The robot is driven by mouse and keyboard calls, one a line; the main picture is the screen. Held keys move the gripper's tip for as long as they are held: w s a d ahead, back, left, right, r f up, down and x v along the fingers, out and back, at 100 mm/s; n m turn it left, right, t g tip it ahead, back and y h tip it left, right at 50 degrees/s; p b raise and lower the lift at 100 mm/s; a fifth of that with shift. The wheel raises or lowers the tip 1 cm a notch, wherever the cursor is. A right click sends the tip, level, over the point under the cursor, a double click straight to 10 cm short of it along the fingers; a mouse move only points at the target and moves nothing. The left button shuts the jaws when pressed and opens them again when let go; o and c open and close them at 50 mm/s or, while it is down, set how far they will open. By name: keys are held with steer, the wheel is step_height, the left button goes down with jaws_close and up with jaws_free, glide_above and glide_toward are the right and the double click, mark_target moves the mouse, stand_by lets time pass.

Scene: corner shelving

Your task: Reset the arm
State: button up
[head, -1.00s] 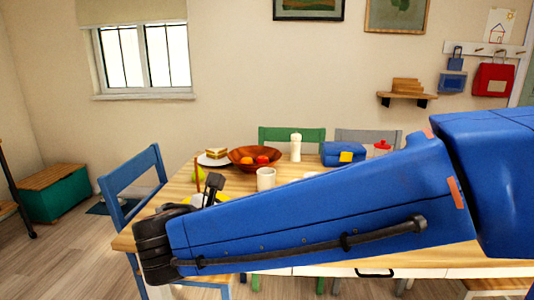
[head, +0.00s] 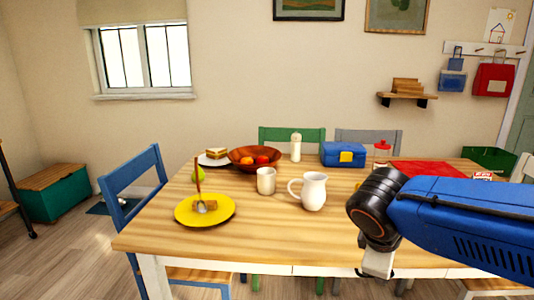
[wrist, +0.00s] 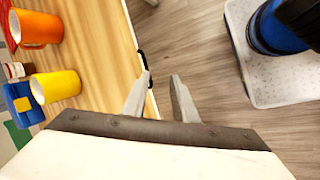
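My gripper (wrist: 160,82) shows in the wrist view with its two grey fingers apart and nothing between them. It hangs over the floor just off the table's edge. In the head view my arm comes in from the right, and the pale gripper body (head: 377,262) points down at the front right of the table; its fingertips are hard to make out there.
The wooden table (head: 265,225) holds a yellow plate (head: 186,213), cup (head: 266,181), white pitcher (head: 314,191), fruit bowl (head: 240,157) and blue box (head: 338,154). Orange (wrist: 38,29) and yellow (wrist: 56,87) mugs stand near the gripper in the wrist view. A blue chair (head: 140,187) stands left.

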steer(key=s+d+f+m+y, duration=0.3)
steer(key=s+m, duration=0.5)
steer(key=m, duration=0.3)
steer(key=shift+f+t+y, duration=0.3)
steer(key=shift+t+y, duration=0.1)
steer(key=shift+y, duration=0.1)
